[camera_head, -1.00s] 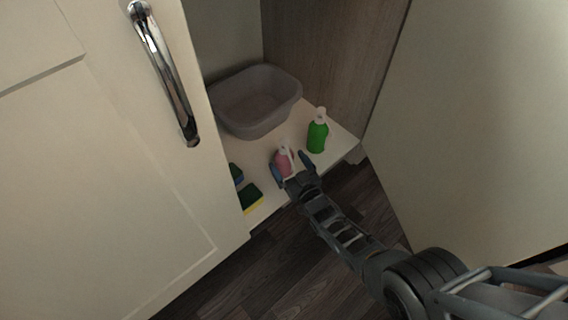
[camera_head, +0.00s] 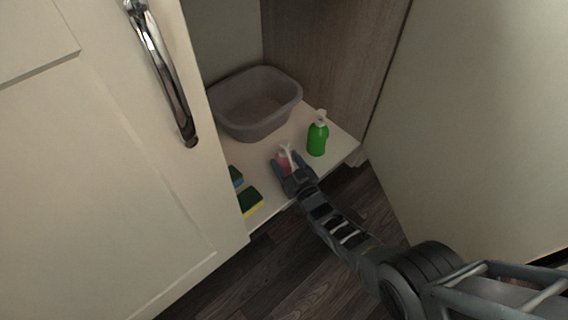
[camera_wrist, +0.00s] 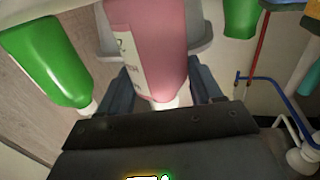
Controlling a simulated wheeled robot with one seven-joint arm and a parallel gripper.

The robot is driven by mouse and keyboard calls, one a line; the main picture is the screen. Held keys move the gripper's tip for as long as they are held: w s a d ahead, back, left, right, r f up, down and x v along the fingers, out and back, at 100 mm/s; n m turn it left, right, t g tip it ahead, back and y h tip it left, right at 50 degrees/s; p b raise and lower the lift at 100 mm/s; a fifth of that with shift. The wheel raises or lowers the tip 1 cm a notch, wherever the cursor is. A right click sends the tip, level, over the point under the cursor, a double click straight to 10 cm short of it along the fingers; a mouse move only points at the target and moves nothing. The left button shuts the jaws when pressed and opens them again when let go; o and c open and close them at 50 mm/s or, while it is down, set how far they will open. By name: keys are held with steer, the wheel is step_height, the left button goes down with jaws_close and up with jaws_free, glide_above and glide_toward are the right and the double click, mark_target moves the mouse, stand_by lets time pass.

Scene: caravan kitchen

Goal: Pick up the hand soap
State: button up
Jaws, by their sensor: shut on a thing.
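The hand soap is a pink bottle (camera_head: 284,160) with a white pump top, inside the low open cupboard near the front edge of its shelf. My gripper (camera_head: 290,165) is shut on the bottle, with a finger on each side. In the wrist view the pink bottle (camera_wrist: 147,45) fills the space between the fingers (camera_wrist: 157,88), its pump end towards the palm. A pale label shows on its side. The gripper hides much of the bottle in the head view, and I cannot tell whether its base touches the shelf.
A green pump bottle (camera_head: 317,138) stands close to the right of the soap. A grey basin (camera_head: 258,128) sits behind. Sponges (camera_head: 250,202) lie at the front left. Open doors flank the cupboard on the left (camera_head: 120,190) and right (camera_head: 470,130). Red and blue pipes (camera_wrist: 262,80) show in the wrist view.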

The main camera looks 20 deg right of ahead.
steer(key=shift+c, duration=1.4)
steer(key=shift+r, duration=0.1)
